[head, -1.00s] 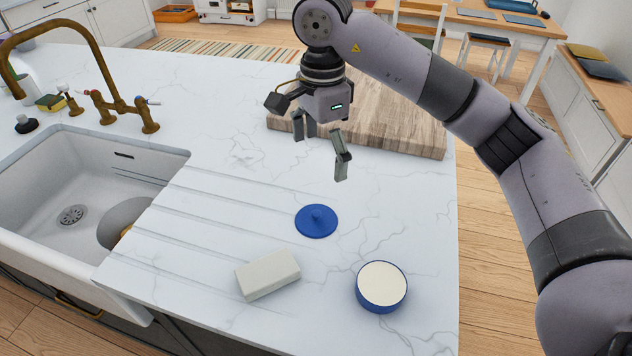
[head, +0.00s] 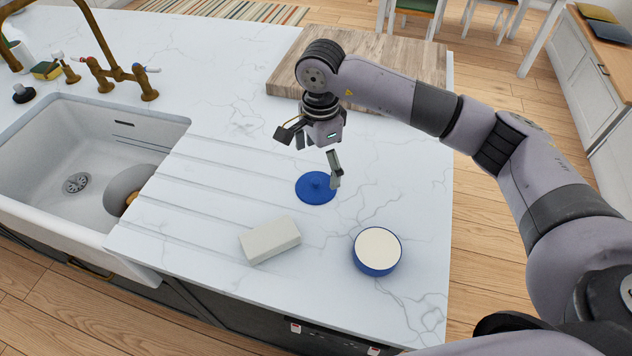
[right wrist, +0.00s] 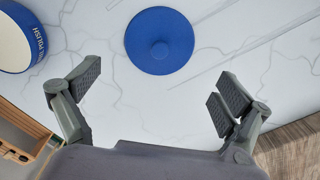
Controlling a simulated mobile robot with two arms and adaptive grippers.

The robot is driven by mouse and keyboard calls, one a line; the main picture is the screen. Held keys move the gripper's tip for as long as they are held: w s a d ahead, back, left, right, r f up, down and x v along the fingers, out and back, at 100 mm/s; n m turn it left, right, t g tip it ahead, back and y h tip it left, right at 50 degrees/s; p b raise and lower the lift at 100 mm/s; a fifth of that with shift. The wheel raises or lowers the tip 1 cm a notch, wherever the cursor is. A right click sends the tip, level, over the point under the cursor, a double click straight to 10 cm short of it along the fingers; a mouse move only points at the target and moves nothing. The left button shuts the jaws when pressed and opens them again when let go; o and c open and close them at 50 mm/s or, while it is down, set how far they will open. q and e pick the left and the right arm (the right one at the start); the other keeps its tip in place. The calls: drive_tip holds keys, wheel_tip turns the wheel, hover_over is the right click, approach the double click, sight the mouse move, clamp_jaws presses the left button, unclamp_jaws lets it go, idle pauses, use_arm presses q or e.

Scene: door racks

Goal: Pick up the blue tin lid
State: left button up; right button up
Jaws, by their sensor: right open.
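The blue tin lid (head: 314,188) is a round disc with a small knob, lying flat on the white marble counter. In the right wrist view the lid (right wrist: 160,40) lies whole, beyond my fingertips. My right gripper (head: 318,166) is open and empty above the counter, by the lid's far side; one finger covers part of the lid's right side in the head view. The right wrist view shows the gripper (right wrist: 152,90) with its fingers spread wide, apart from the lid. My left gripper is not in view.
A blue tin with a cream top (head: 377,250) stands right of the lid. A pale block (head: 270,240) lies in front. A wooden board (head: 400,62) lies behind. The sink (head: 60,150) and brass tap (head: 140,80) are at left.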

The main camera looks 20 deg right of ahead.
sight(319, 180)
drive_tip(key=shift+s+a+f+p, duration=0.1)
drive_tip(key=shift+s+f+p, duration=0.05)
drive_tip(key=shift+f+p, duration=0.3)
wheel_tip(319, 180, down, 4)
drive_tip(key=shift+r+p, duration=0.2)
drive_tip(key=shift+p, duration=0.5)
drive_tip(key=shift+f, duration=0.3)
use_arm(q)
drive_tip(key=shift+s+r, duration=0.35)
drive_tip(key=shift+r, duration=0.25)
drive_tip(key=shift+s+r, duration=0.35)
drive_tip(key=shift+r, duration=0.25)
use_arm(e)
drive_tip(key=shift+c, duration=0.2)
drive_tip(key=shift+s, duration=0.15)
drive_tip(key=c, duration=1.9)
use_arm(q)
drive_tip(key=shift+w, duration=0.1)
use_arm(e)
drive_tip(key=shift+f, duration=0.1)
drive_tip(key=c, duration=0.3)
